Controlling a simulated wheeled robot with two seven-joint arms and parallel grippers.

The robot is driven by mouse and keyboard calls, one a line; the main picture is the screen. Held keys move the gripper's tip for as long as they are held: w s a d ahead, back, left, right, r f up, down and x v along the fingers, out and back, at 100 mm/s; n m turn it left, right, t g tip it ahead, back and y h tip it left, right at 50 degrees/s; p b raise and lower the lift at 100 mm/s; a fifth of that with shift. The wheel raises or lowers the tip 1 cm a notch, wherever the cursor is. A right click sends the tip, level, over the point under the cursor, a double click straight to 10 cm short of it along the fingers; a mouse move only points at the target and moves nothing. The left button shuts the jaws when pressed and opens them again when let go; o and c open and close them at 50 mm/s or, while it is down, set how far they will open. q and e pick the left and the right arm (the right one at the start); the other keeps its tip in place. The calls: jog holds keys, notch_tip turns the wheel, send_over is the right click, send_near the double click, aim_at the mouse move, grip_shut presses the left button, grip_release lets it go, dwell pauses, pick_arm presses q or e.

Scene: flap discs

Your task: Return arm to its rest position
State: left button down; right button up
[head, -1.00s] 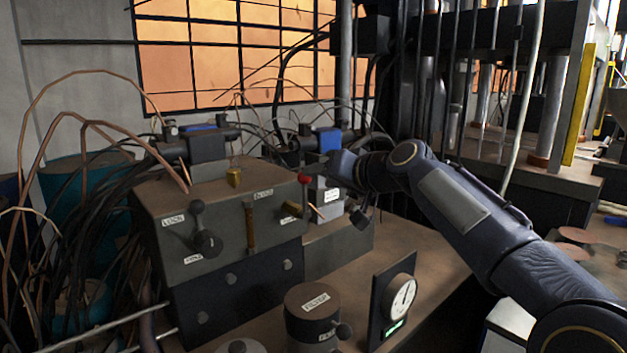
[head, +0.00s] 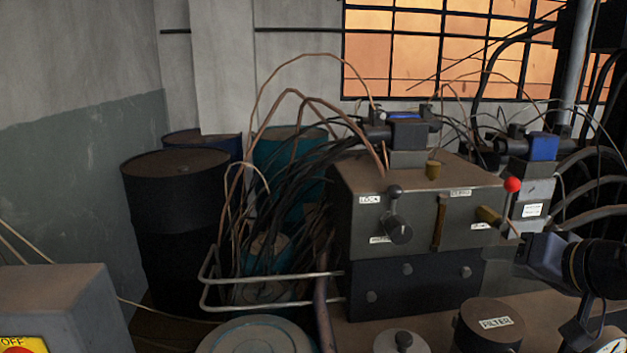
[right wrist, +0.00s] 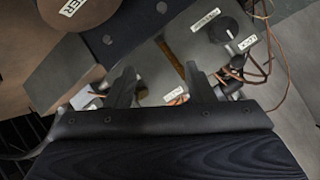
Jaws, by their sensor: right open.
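My right gripper (head: 528,247) is at the right of the head view, just below and right of the red-knobbed lever (head: 512,185) on the grey control block (head: 415,215). In the right wrist view its two dark fingers (right wrist: 165,88) stand apart with the block behind them and nothing held between them. Its fingertips are small and dark in the head view. My right forearm runs out at the right edge. My left gripper is not in view.
The filter canister (head: 490,328) stands in front of the block, below my right gripper. Valves with blue tops (head: 541,146) and black hoses are behind. Cables and a pale rail (head: 270,305) are left of the block, with dark drums (head: 180,220) beyond. A grey box (head: 60,305) is front left.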

jog(key=s+a+f+n+g+y, duration=0.1)
jog(key=s+a+f+g, duration=0.2)
jog(key=s+a+f, duration=0.5)
jog(key=s+a+f+n+g, duration=0.2)
jog(key=s+a+f+g, duration=0.15)
jog(key=s+f, duration=0.8)
notch_tip(320, 180, up, 12)
jog(key=p, duration=1.3)
jog(key=shift+a+p, duration=0.3)
jog(key=shift+p, duration=0.1)
jog(key=shift+w+f+t, duration=0.1)
jog(key=shift+t, duration=0.15)
